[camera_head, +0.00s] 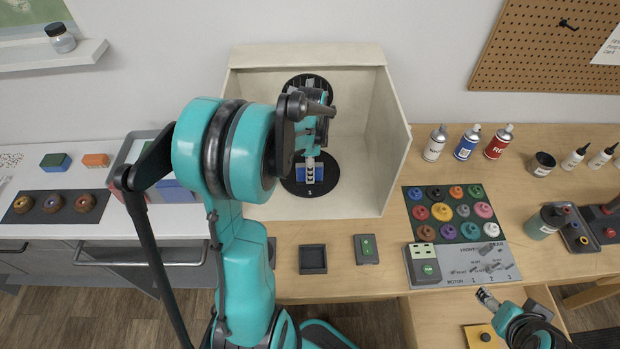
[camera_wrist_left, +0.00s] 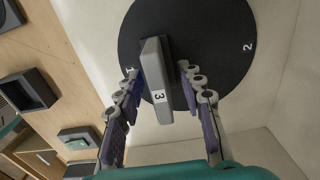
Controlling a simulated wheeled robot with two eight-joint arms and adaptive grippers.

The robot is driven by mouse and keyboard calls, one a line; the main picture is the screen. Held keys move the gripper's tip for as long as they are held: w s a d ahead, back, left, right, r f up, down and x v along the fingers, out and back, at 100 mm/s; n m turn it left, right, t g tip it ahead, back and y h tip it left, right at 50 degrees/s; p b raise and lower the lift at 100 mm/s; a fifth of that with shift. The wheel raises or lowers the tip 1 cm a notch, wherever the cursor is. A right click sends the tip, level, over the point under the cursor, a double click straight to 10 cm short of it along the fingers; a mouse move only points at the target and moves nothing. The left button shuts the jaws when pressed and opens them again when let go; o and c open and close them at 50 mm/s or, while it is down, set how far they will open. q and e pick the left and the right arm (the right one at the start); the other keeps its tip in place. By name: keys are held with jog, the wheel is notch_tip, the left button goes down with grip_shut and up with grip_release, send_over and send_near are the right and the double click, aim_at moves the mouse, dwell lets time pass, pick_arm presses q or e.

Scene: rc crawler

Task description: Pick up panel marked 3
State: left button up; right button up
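In the left wrist view, a grey panel marked 3 (camera_wrist_left: 155,70) stands up from a black disc (camera_wrist_left: 215,25) that carries the numbers 1 and 2. My left gripper (camera_wrist_left: 160,78) is open, with one finger on each side of the panel. A gap shows on the right side; the left finger is closer to the panel. In the head view, my left gripper (camera_head: 309,165) is over the black disc (camera_head: 326,186) inside a cream open-fronted booth (camera_head: 398,140), and my arm hides the panel. My right gripper (camera_head: 488,298) is low at the right, away from the booth; its fingers are too small to judge.
The booth walls stand close around the disc. In front lie a dark square tray (camera_head: 313,259) and a green-buttoned box (camera_head: 366,249). To the right are a board of coloured knobs (camera_head: 445,213), a control panel (camera_head: 470,264) and spray cans (camera_head: 466,143).

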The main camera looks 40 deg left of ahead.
pick_arm(q)
notch_tip(320, 180, down, 2)
jog(key=shift+f, duration=0.15)
grip_shut()
